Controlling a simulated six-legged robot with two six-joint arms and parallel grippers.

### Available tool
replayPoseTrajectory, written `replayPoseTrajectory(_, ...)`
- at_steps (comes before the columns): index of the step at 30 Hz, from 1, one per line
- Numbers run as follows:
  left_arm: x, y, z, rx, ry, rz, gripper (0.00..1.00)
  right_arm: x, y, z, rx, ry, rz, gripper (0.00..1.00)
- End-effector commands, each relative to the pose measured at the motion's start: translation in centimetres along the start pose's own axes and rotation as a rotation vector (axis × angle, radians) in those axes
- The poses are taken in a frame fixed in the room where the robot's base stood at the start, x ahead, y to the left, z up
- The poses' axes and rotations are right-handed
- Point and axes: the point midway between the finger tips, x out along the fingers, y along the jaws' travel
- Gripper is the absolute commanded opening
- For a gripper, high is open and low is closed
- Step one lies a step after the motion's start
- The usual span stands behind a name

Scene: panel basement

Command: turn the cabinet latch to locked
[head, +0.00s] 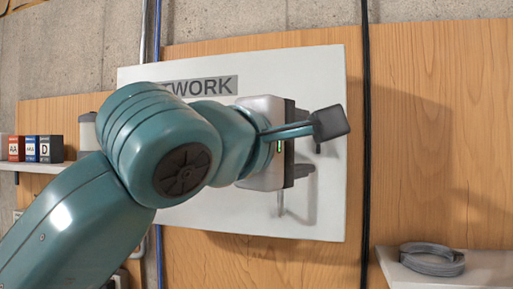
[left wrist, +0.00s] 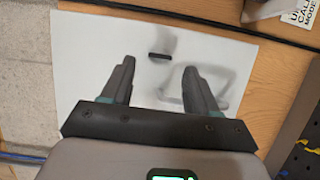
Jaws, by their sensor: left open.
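A white cabinet door (head: 325,75) carries a grey label reading "...WORK", its start hidden by my left arm. A small dark bar, apparently the latch (left wrist: 159,56), lies on the door in the left wrist view, crosswise and slightly tilted. It shows just beyond and between the fingertips of my left gripper (left wrist: 158,68). In the head view the left gripper (head: 302,143) faces the door with its jaws apart and empty. Whether the fingers touch the latch cannot be told. My right gripper is not in view.
A black cable (head: 366,180) runs vertically right of the door. A shelf (head: 485,267) at lower right holds a grey coil (head: 432,259). Small battery boxes (head: 30,149) stand on a shelf at left. The wooden board (head: 435,130) at right is bare.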

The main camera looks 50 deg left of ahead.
Motion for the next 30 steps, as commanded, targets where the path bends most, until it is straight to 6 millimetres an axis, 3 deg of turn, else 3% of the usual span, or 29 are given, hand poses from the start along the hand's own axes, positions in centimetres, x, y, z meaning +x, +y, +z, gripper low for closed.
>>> replayPoseTrajectory(6,-4.8,-0.1,0.0,-0.004,-0.009,0.004,0.6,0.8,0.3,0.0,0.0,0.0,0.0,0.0)
replayPoseTrajectory(15,-9.8,-0.1,0.0,-0.003,-0.008,0.003,0.6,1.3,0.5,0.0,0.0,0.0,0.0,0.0)
replayPoseTrajectory(22,-11.9,0.0,-0.1,-0.001,-0.003,0.002,0.6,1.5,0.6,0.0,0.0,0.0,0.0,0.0)
replayPoseTrajectory(30,-12.4,0.0,-0.2,-0.001,0.001,0.0,0.6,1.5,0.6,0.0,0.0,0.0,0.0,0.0)
